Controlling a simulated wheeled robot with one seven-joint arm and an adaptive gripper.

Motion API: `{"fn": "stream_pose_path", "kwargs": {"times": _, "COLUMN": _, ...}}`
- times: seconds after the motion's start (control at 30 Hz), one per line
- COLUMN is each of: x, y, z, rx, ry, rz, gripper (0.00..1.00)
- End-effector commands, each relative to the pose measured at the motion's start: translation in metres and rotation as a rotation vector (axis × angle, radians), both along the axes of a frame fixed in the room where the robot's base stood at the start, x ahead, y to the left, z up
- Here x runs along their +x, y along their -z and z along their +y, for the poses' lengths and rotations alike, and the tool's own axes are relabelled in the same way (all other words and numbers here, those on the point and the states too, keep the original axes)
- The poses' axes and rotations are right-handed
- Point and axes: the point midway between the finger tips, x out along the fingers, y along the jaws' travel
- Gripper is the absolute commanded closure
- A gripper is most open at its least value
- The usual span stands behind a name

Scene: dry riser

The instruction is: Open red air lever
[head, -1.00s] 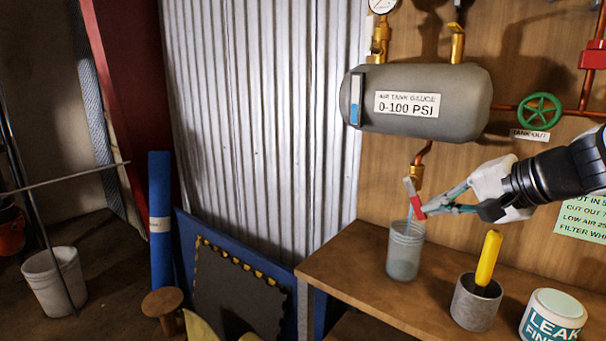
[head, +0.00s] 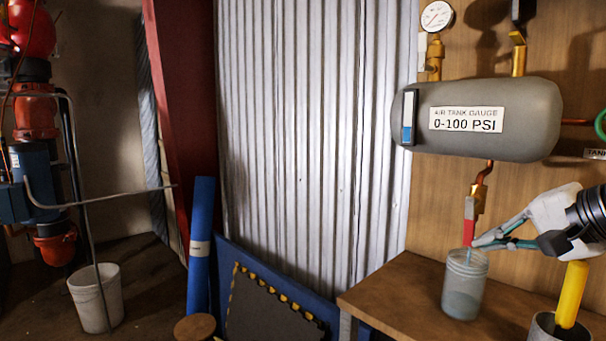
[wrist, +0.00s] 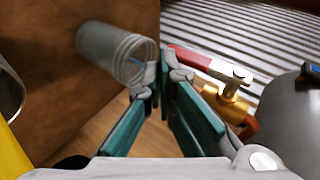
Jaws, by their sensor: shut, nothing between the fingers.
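The red lever (head: 469,228) hangs nearly straight down from the brass valve (head: 478,195) under the grey air tank (head: 530,115). In the wrist view the red lever (wrist: 190,58) runs from near the right fingertip to the brass valve (wrist: 225,103). My gripper (head: 476,243) is shut and empty, its tips just right of the lever's lower end in the head view. Its tips also show in the wrist view (wrist: 163,76). I cannot tell whether they touch the lever. A thin blue streak shows between the valve and the jar.
A clear jar (head: 463,292) stands on the wooden bench (head: 400,285) under the valve, close below my gripper. A yellow handle (head: 570,295) sticks up from a grey can beside it. A corrugated metal wall (head: 310,120) is behind. A white bucket (head: 95,300) stands far left.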

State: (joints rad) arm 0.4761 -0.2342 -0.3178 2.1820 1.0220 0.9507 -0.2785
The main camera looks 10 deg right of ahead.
Motion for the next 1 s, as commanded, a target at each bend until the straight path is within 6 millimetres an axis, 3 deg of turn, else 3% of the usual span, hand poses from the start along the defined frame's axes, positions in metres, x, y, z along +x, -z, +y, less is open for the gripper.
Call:
{"fn": "stream_pose_path", "kwargs": {"times": 0.53, "x": -0.005, "y": -0.004, "z": -0.002, "rx": -0.002, "ry": 0.0, "rz": -0.001, "gripper": 1.0}}
{"fn": "stream_pose_path", "kwargs": {"times": 1.0, "x": -0.073, "y": -0.053, "z": -0.024, "rx": -0.002, "ry": 0.003, "rz": -0.003, "gripper": 1.0}}
